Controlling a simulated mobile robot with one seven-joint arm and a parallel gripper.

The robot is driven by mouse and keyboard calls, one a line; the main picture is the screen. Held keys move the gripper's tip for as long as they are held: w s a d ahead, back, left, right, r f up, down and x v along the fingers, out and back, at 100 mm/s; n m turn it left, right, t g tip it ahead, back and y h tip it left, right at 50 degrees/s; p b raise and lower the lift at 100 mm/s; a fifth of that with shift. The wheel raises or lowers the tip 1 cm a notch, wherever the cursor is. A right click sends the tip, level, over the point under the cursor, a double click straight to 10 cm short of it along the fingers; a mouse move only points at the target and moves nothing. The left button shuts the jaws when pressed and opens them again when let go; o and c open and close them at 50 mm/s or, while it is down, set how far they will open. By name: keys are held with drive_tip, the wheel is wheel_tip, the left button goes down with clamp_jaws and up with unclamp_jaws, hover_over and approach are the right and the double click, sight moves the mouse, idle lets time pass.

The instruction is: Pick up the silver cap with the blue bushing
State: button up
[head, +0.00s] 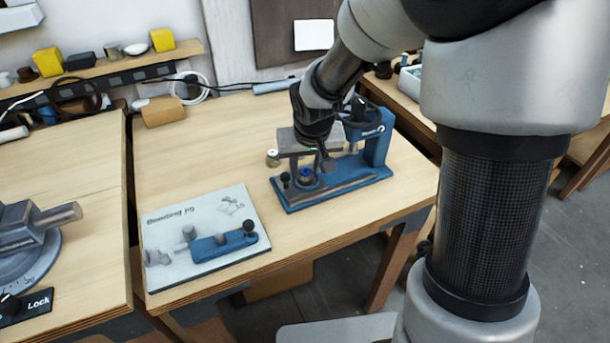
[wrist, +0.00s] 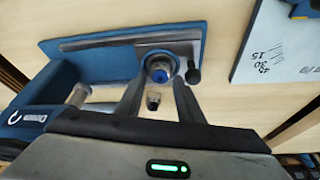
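In the head view the blue bushing (head: 306,173) shows near the left end of the base, just below my gripper (head: 316,166). In the wrist view my gripper (wrist: 158,84) is open. Its two dark fingers are spread apart, with the cap showing in line with the gap, close to the tips. I cannot tell whether the fingers touch it. A small silver piece (wrist: 153,100) also shows between the fingers.
The blue press column (head: 376,140) rises at the fixture's right. A black knob (wrist: 194,75) stands beside the cap. A bending jig board (head: 190,268) lies front left. A small white-topped piece (head: 272,157) is behind the fixture.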

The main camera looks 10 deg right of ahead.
sight(306, 173)
drive_tip(key=shift+c, duration=0.3)
drive_tip(key=c, duration=0.7)
clamp_jaws()
wheel_tip(306, 173, up, 10)
drive_tip(key=p, duration=0.2)
drive_tip(key=o, duration=1.9)
unclamp_jaws()
